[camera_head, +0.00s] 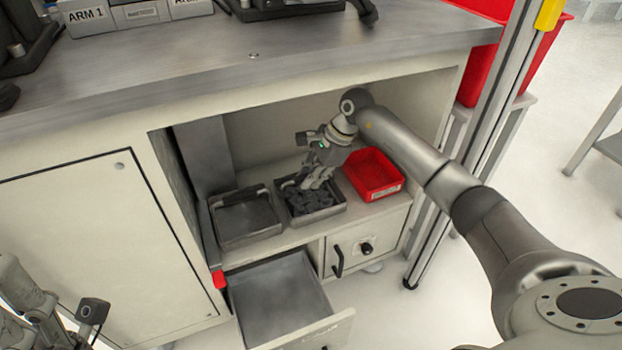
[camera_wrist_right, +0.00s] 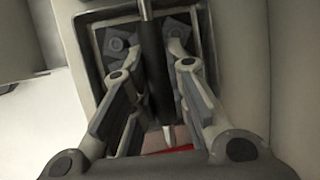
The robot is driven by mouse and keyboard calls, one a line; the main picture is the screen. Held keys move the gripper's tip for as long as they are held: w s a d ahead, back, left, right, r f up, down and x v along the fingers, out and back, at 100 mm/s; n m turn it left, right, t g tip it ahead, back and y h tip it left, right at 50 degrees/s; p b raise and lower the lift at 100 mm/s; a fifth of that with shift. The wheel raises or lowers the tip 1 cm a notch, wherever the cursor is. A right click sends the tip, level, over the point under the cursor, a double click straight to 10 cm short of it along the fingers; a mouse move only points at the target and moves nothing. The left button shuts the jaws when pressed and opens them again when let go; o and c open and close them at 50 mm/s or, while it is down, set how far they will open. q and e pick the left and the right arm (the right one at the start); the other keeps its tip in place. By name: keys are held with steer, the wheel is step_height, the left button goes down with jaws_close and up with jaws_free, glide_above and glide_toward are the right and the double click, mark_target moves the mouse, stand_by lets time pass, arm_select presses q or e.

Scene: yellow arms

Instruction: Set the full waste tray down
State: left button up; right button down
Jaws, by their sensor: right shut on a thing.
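The full waste tray (camera_head: 318,217) is a grey metal tray holding dark pieces (camera_head: 308,197). It is level at the front of the shelf inside the cabinet opening; I cannot tell whether its base touches the shelf. My right gripper (camera_head: 317,180) reaches down over it from the upper right. In the right wrist view my right gripper (camera_wrist_right: 154,62) is shut on the tray's dark bar-like handle (camera_wrist_right: 148,38), with dark pieces visible on both sides. My left gripper (camera_head: 50,318) is at the lower left, far from the tray, its fingers unclear.
A similar empty tray (camera_head: 245,236) stands just left of the full one, and a red bin (camera_head: 376,189) close on its right. Below, a drawer (camera_head: 278,300) is pulled open, empty. The worktop (camera_head: 250,60) overhangs the opening. A small door (camera_head: 350,258) with a handle is underneath.

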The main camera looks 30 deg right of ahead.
steer(key=shift+r, duration=0.2)
steer(key=shift+f, duration=0.1)
steer(key=c, duration=1.4)
jaws_free()
